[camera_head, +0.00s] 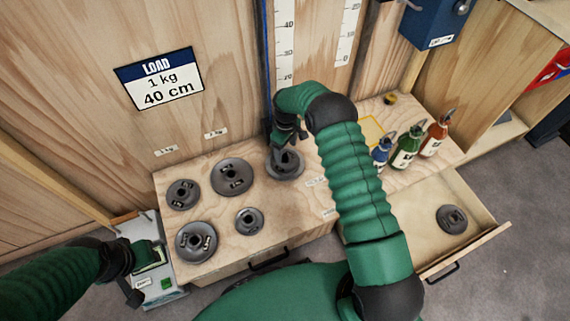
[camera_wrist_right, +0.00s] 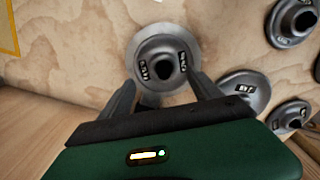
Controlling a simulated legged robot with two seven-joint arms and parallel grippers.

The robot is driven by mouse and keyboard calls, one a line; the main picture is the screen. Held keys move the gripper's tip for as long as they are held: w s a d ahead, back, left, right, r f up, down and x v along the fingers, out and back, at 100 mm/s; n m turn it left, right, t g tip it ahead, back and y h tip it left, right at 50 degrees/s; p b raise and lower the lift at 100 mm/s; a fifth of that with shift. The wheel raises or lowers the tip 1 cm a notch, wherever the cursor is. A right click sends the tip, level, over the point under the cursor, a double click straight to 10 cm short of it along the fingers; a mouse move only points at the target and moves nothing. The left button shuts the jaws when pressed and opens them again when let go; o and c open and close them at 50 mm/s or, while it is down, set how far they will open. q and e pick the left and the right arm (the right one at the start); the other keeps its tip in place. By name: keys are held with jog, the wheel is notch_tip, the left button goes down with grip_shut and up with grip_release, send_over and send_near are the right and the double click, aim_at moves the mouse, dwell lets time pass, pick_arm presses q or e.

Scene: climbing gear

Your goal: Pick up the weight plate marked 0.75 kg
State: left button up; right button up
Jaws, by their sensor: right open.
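Several dark grey weight plates lie on the wooden bench top (camera_head: 220,205). Their markings are too small to read surely in the head view, so I cannot tell which is marked 0.75 kg. My right gripper (camera_head: 287,136) is open, pointing down just above the rear right plate (camera_head: 285,168). In the right wrist view that plate (camera_wrist_right: 163,48) lies between the spread fingertips (camera_wrist_right: 163,92), its hub labels small and turned. No grip on it shows. My left gripper (camera_head: 143,272) is low at the left, over a grey-green device; its finger gap is unclear.
Other plates stand close by on the left, including a rear one (camera_head: 231,176) and a small front one (camera_head: 249,221). Blue, green and orange bottles (camera_head: 408,148) stand to the right. An open drawer (camera_head: 480,205) holds another plate (camera_head: 452,219). A load sign (camera_head: 160,78) reads 1 kg, 40 cm.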

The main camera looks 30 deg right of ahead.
aim_at(285, 154)
jog(key=f, duration=0.1)
jog(key=f+b, duration=0.1)
jog(key=f, duration=0.1)
jog(key=f+b, duration=0.1)
jog(key=shift+s+a+f, duration=0.2)
jog(key=shift+a+f, duration=0.05)
jog(key=shift+f, duration=0.15)
jog(key=shift+r, duration=0.15)
grip_shut()
